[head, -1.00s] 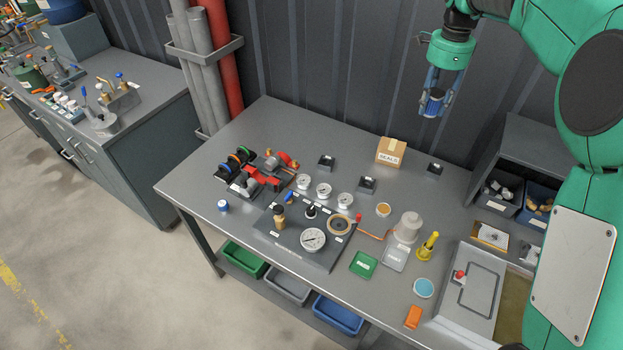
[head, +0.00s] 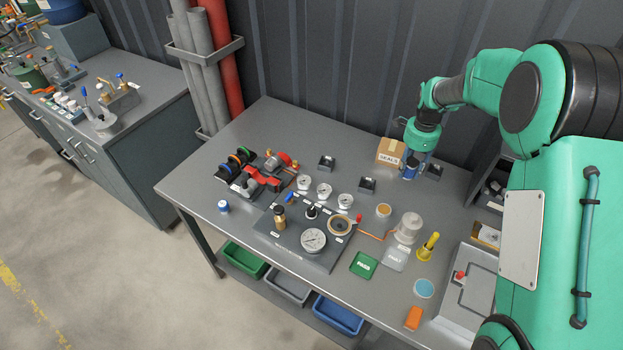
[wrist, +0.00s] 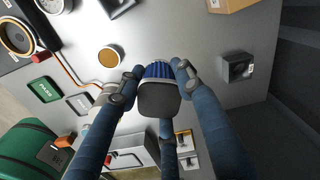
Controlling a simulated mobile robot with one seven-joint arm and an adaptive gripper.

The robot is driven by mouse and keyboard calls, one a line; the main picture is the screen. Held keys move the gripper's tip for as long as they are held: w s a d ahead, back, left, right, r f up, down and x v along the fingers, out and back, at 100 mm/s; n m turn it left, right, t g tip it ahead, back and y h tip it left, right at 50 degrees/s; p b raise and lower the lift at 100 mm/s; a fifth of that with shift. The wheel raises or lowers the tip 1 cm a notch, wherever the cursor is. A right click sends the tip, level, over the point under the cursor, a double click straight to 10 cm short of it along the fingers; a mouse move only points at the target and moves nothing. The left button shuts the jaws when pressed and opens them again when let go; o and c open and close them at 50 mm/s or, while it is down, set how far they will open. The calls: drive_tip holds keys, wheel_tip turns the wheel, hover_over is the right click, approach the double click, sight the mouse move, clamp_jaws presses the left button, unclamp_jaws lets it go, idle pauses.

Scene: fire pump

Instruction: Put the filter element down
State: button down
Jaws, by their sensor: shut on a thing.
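The filter element (wrist: 160,98), blue and pleated with a dark end cap, is held between the fingertips of my gripper (wrist: 157,76) in the wrist view. In the head view it shows as a small blue cylinder (head: 410,171) under my gripper (head: 414,160), over the back right of the grey workbench (head: 290,125). It is beside the SEALS box (head: 388,150). I cannot tell whether its lower end touches the bench.
A black square holder (head: 434,172) is just right of the filter element; another (head: 367,186) stands to its left. An amber-topped round part (head: 383,210), a translucent cup (head: 408,228) and a yellow tool (head: 428,246) are nearer the front. The back left of the bench is clear.

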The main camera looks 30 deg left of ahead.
drive_tip(key=shift+f, duration=0.15)
idle(0.4)
hover_over(400, 194)
drive_tip(key=shift+d+f+b, duration=0.1)
drive_tip(key=shift+f+b, duration=0.35)
drive_tip(key=shift+f, duration=2.55)
drive_tip(key=shift+f, duration=0.1)
drive_tip(key=shift+f, duration=1.8)
drive_tip(key=shift+f+b, duration=0.15)
drive_tip(key=shift+b, duration=0.15)
drive_tip(key=c, duration=1.2)
unclamp_jaws()
drive_tip(key=shift+o, duration=0.2)
wheel_tip(400, 194, up, 12)
drive_tip(key=shift+r+p, duration=0.15)
drive_tip(key=shift+p, duration=0.7)
